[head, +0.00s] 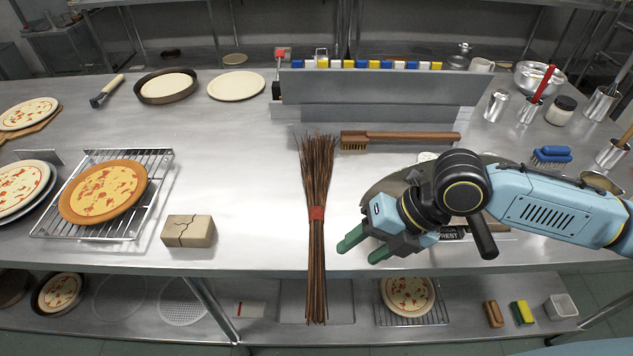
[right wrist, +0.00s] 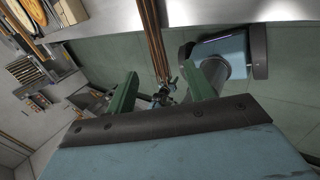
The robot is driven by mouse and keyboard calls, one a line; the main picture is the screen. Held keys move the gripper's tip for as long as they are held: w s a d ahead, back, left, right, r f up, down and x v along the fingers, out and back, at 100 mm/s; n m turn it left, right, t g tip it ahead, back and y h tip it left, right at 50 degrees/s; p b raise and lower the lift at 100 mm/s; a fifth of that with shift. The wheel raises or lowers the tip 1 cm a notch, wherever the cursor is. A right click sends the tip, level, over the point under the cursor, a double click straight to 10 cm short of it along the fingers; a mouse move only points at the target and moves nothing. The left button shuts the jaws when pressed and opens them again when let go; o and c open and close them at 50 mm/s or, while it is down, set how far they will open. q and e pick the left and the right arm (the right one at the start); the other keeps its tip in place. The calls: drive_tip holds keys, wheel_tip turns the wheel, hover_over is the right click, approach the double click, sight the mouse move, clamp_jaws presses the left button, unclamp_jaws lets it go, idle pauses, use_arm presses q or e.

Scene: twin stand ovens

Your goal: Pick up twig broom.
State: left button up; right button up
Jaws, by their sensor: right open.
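The twig broom (head: 317,179) lies on the steel table in the middle of the head view. Its bristles spread toward the back, a red band binds its middle, and its thin stick end reaches past the table's front edge. My right gripper (head: 357,247) is open and empty, just right of the broom's lower half, with its green fingers pointing left toward it. In the right wrist view the broom's sticks (right wrist: 154,42) show beyond the open fingers (right wrist: 163,92), apart from them. My left gripper is not in view.
A wooden brush (head: 400,137) lies behind the broom, before a steel rack (head: 380,85). A dark round thing lies partly hidden under my right arm. The table just left of the broom is clear.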

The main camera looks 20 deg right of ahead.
sight(321, 274)
drive_tip(key=x, duration=0.6)
drive_tip(key=shift+a+f, duration=0.1)
drive_tip(key=shift+f, duration=0.05)
drive_tip(key=shift+w+b+x, duration=0.2)
drive_tip(key=shift+b+x, duration=0.1)
drive_tip(key=shift+x, duration=2.4)
drive_tip(key=shift+a, duration=0.15)
drive_tip(key=shift+c, duration=0.4)
drive_tip(key=shift+r, duration=0.2)
clamp_jaws()
